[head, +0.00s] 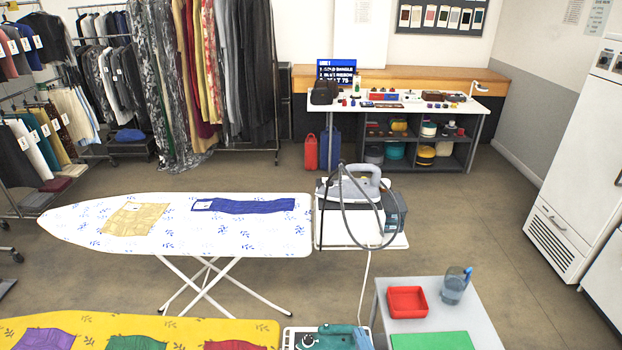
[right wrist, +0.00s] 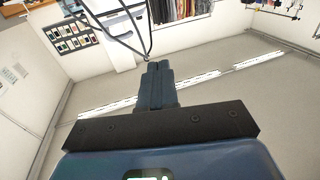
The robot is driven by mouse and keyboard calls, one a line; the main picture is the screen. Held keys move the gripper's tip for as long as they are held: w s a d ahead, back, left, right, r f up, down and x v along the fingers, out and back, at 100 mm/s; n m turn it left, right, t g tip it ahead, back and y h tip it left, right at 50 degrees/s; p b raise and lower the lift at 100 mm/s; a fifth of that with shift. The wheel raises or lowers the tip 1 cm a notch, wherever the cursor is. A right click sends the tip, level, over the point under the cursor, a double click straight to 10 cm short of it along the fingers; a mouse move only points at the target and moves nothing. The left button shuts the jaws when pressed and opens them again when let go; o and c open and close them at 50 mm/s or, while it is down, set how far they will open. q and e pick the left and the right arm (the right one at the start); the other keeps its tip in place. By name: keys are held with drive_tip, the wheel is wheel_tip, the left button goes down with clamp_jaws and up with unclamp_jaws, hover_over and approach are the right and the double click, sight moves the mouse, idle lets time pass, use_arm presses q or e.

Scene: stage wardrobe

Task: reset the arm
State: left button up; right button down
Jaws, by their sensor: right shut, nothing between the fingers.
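My right gripper (right wrist: 158,66) shows in the right wrist view, its two dark blue fingers pressed together with nothing between them. The fingers stand free in front of a pale grey surface with white light strips, touching nothing I can see. I cannot clearly make out the right gripper in the head view. My left gripper is in neither view.
In the head view, a white ironing board (head: 150,240) carries folded cloths; a corded iron (head: 357,186) rests beside it. A yellow board (head: 262,333) and grey table (head: 460,302) with a red tray (head: 407,303) are nearest. Clothes racks stand left; floor (head: 480,215) is clear right of centre.

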drive_tip(key=s+d+f+m+h+b, duration=0.1)
drive_tip(key=s+d+f+h+b, duration=0.1)
drive_tip(key=s+d, duration=0.3)
drive_tip(key=s+d+f+m+h+b, duration=0.2)
drive_tip(key=s+d, duration=0.3)
drive_tip(key=s, duration=0.9)
drive_tip(key=shift+s+d+f+h+b, duration=0.25)
drive_tip(key=shift+h+b, duration=0.15)
drive_tip(key=shift+b, duration=0.4)
